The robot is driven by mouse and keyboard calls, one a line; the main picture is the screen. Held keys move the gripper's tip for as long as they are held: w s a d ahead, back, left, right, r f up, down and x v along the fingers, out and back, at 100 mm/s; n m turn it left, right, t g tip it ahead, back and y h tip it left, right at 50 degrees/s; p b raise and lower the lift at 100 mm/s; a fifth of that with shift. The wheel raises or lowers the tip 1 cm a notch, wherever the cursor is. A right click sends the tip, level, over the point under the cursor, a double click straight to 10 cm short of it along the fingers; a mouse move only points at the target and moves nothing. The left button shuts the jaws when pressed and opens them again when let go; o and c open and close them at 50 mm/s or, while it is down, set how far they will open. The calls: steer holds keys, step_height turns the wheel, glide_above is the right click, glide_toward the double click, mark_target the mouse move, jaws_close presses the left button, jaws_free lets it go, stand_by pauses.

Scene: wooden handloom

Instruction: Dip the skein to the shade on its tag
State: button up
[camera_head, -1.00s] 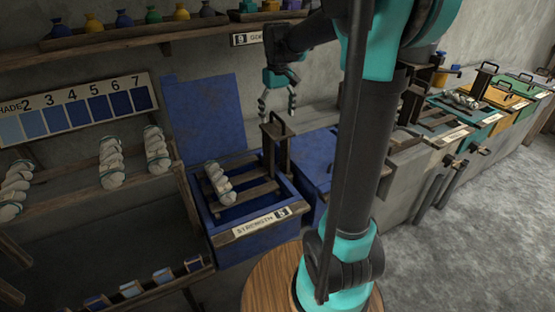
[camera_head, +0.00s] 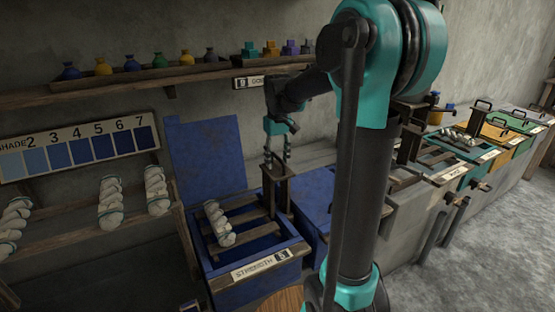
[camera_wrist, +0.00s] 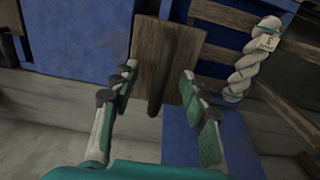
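A white skein (camera_head: 219,222) lies on the slatted wooden rack of an open blue vat (camera_head: 262,272). In the wrist view the same skein (camera_wrist: 240,75) shows at the upper right with a small pale tag (camera_wrist: 267,43); its mark is too small to read. The rack has an upright wooden board with a dark handle (camera_head: 272,176). My gripper (camera_head: 277,158) points down at the top of this handle. In the wrist view its fingers (camera_wrist: 158,78) are open, one on each side of the dark handle bar (camera_wrist: 160,75), with visible gaps.
A shade chart (camera_head: 80,142) with numbered blue swatches hangs behind a shelf of several white skeins (camera_head: 110,203). More vats (camera_head: 500,131) stand to the right. Dye bottles (camera_head: 132,63) line the upper shelf.

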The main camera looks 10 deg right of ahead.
jaws_close()
steer(key=shift+f, duration=9.15)
